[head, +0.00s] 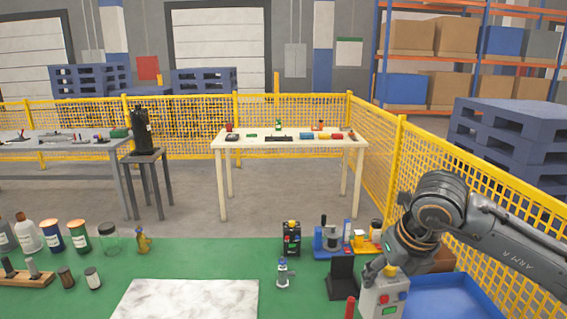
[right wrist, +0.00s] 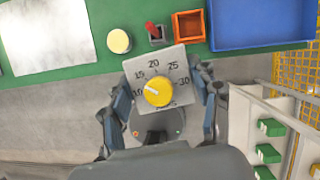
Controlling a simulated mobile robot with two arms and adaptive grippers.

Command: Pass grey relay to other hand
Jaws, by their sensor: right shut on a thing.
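The grey relay (head: 382,298) is a light grey box with a yellow knob on top and small coloured parts on its front. It is at the lower right of the head view. In the right wrist view the relay (right wrist: 165,75) shows its dial face, with a yellow knob and printed numbers around it. My right gripper (right wrist: 160,98) is shut on the relay, with one finger on each side. In the head view my right gripper (head: 384,271) is partly hidden behind the relay. My left gripper is not in view.
A blue tray (head: 455,298) lies right of the relay on the green bench. A black stand (head: 342,278), a red-handled item (head: 350,307) and a small valve-like part (head: 283,273) stand left of it. A white marble slab (head: 187,300) lies bare at front left.

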